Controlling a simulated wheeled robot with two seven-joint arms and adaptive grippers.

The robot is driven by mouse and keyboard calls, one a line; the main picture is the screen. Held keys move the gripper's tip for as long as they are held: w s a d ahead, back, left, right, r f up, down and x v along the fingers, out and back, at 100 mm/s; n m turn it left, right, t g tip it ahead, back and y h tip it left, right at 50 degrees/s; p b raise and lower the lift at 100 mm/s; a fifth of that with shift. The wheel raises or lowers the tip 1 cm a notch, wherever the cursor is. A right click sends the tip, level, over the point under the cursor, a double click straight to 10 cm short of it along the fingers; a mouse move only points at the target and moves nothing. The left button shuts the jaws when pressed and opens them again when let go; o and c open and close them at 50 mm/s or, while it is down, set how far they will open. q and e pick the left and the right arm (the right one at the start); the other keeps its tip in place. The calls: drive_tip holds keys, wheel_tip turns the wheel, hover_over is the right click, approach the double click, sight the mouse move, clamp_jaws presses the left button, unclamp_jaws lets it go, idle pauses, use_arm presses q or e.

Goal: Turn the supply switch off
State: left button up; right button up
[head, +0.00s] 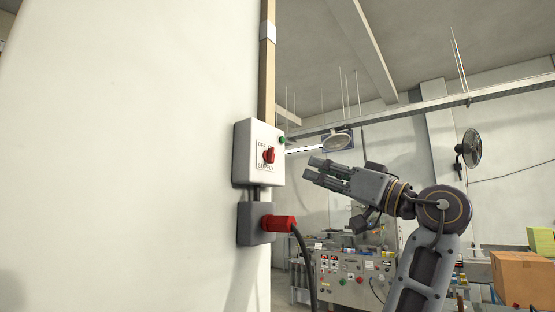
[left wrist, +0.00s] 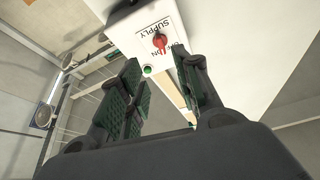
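The supply switch is a red rotary knob (head: 268,155) on a white box (head: 243,150) fixed to the wall. A green lamp (head: 282,141) sits at the box's right edge. My left gripper (head: 315,169) is open and empty, to the right of the box and apart from it, its fingers pointing towards it. In the left wrist view the knob (left wrist: 160,42) shows beyond the two parted, green-padded fingers (left wrist: 160,75), with nothing between them. I cannot tell the knob's exact setting. My right gripper is not in view.
Below the box, a grey socket (head: 256,225) holds a red plug (head: 278,223) with a black cable hanging down. A control cabinet (head: 345,285) and a cardboard box (head: 522,277) stand behind. The wall left of the switch is bare.

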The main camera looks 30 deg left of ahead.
sight(274, 157)
use_arm(q)
drive_tip(key=shift+p+x, duration=2.25)
drive_tip(key=shift+x, duration=4.65)
drive_tip(key=shift+s, duration=0.1)
clamp_jaws()
